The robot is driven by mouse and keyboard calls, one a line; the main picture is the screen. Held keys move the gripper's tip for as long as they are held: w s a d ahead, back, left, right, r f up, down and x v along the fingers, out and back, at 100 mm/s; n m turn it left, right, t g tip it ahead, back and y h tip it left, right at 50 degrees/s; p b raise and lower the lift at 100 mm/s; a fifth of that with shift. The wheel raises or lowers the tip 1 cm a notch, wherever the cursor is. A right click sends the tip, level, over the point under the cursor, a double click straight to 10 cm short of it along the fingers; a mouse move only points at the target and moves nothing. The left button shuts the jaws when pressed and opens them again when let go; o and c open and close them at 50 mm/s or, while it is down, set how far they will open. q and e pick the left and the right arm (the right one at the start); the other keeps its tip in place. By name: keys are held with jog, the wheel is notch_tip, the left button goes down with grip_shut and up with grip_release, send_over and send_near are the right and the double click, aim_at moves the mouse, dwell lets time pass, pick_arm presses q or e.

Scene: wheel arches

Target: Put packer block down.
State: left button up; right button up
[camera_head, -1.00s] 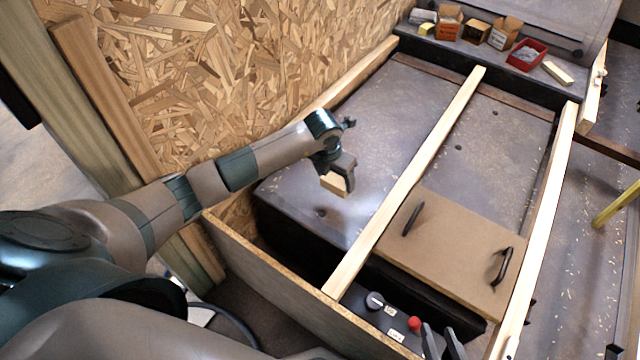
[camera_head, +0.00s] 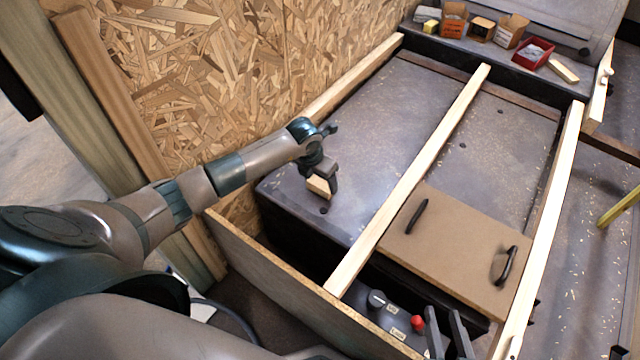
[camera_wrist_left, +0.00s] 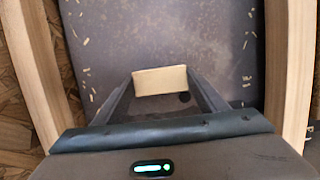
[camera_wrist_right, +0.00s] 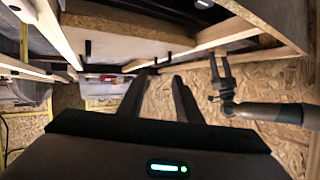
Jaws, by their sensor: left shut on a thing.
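The packer block (camera_head: 318,186) is a small pale wooden block. My left gripper (camera_head: 326,184) is shut on it, over the grey metal surface (camera_head: 372,120) between the wall-side timber and the middle timber. In the left wrist view the block (camera_wrist_left: 160,80) sits between the two fingertips (camera_wrist_left: 160,88), with the grey surface beyond it. I cannot tell whether the block touches the surface. My right gripper (camera_head: 446,335) is at the bottom edge of the head view. In the right wrist view its fingers (camera_wrist_right: 158,95) are apart and empty.
A middle timber (camera_head: 420,170) and a right timber (camera_head: 545,220) run lengthwise. A brown board with two black handles (camera_head: 455,245) lies between them. A control box with a red button (camera_head: 417,322) is in front. Small boxes (camera_head: 482,29) and a red tray (camera_head: 532,54) stand at the back.

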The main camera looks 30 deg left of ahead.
pick_arm(q)
jog(key=shift+f, duration=0.9)
pick_arm(e)
jog(key=shift+w+a+r+t, duration=0.2)
jog(key=shift+r+t, duration=0.2)
jog(key=shift+r, duration=0.1)
jog(key=shift+r, duration=0.1)
pick_arm(q)
jog(key=shift+f, duration=0.1)
jog(key=o, duration=1)
jog(key=shift+o, duration=0.2)
pick_arm(e)
jog(key=shift+w+a+r, duration=0.1)
jog(key=shift+r, duration=0.05)
